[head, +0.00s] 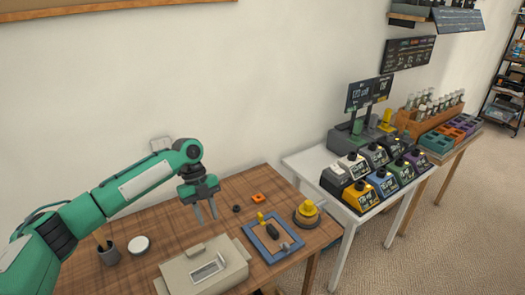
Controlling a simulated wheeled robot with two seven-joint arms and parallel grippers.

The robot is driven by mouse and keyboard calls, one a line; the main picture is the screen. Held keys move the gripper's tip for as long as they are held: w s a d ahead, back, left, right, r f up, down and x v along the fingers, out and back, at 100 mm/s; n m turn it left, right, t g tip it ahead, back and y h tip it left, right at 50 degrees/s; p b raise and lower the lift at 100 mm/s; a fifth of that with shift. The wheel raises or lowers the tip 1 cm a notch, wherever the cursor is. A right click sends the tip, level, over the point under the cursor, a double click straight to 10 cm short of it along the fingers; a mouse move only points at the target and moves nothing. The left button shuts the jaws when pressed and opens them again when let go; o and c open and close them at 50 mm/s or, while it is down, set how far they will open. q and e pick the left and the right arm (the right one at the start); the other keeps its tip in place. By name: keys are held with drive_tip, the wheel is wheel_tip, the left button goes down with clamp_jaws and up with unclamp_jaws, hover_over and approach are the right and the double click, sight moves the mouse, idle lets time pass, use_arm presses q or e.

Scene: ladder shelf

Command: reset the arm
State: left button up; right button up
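My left arm (130,185) is green and comes in from the left over a brown wooden table. My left gripper (206,216) points down above the table, behind the beige box. Its two grey fingers are apart with nothing visible between them. My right arm and gripper do not show in the head view.
The wooden table (178,231) holds a dark cup (109,254), a white round dish (139,245), a beige box (225,268), a blue-framed tray (262,253) and a yellow-topped round thing (307,211). A white table (316,165) with several dark-topped containers stands right. Carpet lies beyond.

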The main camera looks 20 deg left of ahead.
use_arm(q)
drive_tip(key=s+d+f+n+t, duration=0.3)
drive_tip(key=s+d+f+n, duration=0.6)
drive_tip(key=s+d+f, duration=0.65)
drive_tip(key=s+a+r+n+t+y, duration=0.2)
drive_tip(key=s+a+n, duration=0.1)
drive_tip(key=s+n, duration=0.45)
drive_tip(key=s+a+r+n+t+y, duration=0.1)
drive_tip(key=s+a+r+n, duration=0.15)
drive_tip(key=s+n, duration=0.5)
wheel_tip(320, 180, down, 30)
drive_tip(key=f, duration=0.1)
drive_tip(key=s+a+f+g, duration=0.1)
drive_tip(key=s+a+f, duration=0.1)
drive_tip(key=s+f, duration=0.8)
drive_tip(key=s+a+f+g, duration=0.1)
drive_tip(key=s+f, duration=0.9)
drive_tip(key=shift+a+f+m+y, duration=0.3)
drive_tip(key=shift+a+f, duration=0.05)
drive_tip(key=shift+f, duration=0.05)
